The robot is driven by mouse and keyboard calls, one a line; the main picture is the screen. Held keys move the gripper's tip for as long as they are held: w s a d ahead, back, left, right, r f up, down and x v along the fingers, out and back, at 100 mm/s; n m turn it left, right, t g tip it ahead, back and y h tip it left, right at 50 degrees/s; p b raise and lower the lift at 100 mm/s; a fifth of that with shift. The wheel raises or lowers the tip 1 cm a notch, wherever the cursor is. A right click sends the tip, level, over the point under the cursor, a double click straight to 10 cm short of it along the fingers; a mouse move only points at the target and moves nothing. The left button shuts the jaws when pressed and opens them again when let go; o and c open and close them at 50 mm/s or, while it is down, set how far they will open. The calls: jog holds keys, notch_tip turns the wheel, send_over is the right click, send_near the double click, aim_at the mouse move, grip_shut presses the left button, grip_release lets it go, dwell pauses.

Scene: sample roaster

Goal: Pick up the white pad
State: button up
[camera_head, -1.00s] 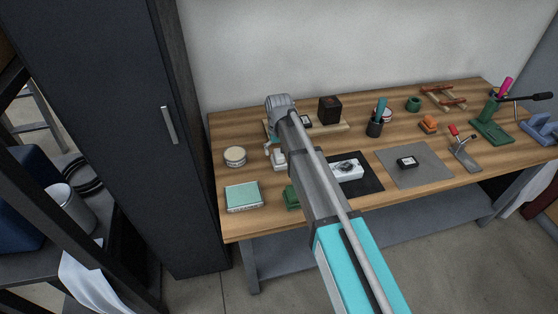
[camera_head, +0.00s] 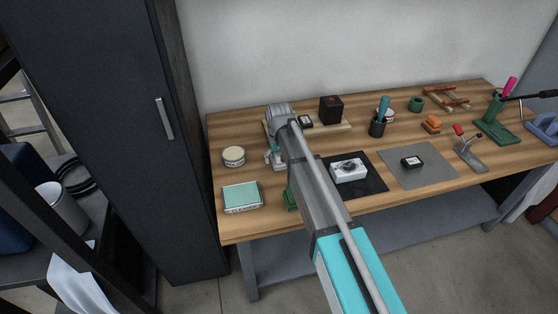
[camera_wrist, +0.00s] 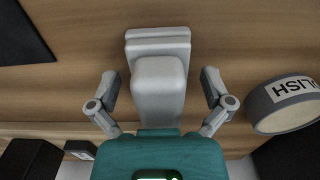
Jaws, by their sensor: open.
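The white pad (camera_wrist: 158,50), pale grey-white with a stepped base and a raised rounded block, lies on the wooden bench in the wrist view. My gripper (camera_wrist: 161,88) is open, with one finger on each side of the pad's raised block. Gaps show between both fingers and the block, and I cannot see contact. In the head view my gripper (camera_head: 273,157) is low over the left part of the bench, and the pad is mostly hidden there by my gripper and arm.
A round tin (camera_head: 234,156), labelled in the wrist view (camera_wrist: 292,103), stands close to the gripper. A green-topped box (camera_head: 241,196) is at the front left. A black mat (camera_head: 372,186) with a white box (camera_head: 348,170) and a grey mat (camera_head: 430,175) lie to the right.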

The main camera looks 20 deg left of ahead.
dwell(0.3)
jog(key=shift+r, duration=0.1)
jog(key=c, duration=1.2)
jog(key=shift+s, duration=0.1)
jog(key=shift+c, duration=0.2)
jog(key=shift+r+p, duration=0.2)
jog(key=shift+p, duration=0.1)
notch_tip(320, 180, up, 3)
jog(key=p, duration=0.2)
jog(key=shift+f+p, duration=0.15)
jog(key=shift+p, duration=0.15)
jog(key=s+d+r+p, duration=0.8)
jog(key=s+r+p, duration=0.1)
jog(key=s, duration=0.2)
jog(key=shift+s+r+p, duration=0.2)
jog(key=shift+r+p, duration=0.2)
